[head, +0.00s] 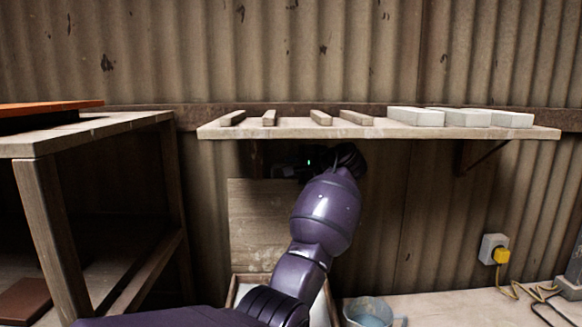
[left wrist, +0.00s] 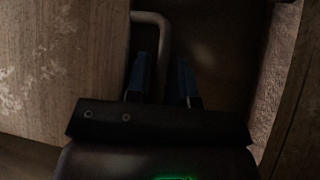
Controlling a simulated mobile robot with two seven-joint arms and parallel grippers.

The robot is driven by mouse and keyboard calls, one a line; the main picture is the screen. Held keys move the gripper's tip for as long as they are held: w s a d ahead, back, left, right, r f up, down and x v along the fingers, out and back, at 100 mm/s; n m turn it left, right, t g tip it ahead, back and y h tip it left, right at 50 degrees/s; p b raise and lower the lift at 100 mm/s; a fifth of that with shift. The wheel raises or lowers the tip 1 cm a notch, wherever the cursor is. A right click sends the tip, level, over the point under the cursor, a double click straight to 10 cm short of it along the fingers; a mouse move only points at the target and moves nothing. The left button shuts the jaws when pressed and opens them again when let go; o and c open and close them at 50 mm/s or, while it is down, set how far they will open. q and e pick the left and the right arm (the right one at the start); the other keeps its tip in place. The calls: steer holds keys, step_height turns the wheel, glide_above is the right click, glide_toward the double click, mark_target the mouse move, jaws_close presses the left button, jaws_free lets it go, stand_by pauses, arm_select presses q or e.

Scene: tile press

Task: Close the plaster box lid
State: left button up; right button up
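The plaster box (head: 233,291) stands low at the wall, below the shelf, partly hidden by my left arm. Its wooden lid (head: 258,222) stands open and upright at the back of the box. In the left wrist view the lid (left wrist: 60,65) is a plaster-stained board on the left, with a bent grey metal handle (left wrist: 150,17) at its edge. My left gripper (left wrist: 163,75) is open, its two dark blue fingers apart, and a length of the handle shows between them; I cannot tell whether they touch it. In the head view the gripper is dark and mostly hidden under the shelf. My right gripper is not in view.
A wall shelf (head: 290,131) with wooden strips and pale tiles (head: 416,117) hangs just above my left gripper. A wooden bench (head: 60,215) stands at the left. A bucket (head: 368,312) stands right of the box. A yellow plug (head: 501,255) sits in the wall socket.

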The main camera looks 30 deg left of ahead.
arm_select(q)
steer(key=shift+w+a, duration=0.1)
steer(key=shift+a, duration=0.4)
steer(key=shift+f, duration=0.1)
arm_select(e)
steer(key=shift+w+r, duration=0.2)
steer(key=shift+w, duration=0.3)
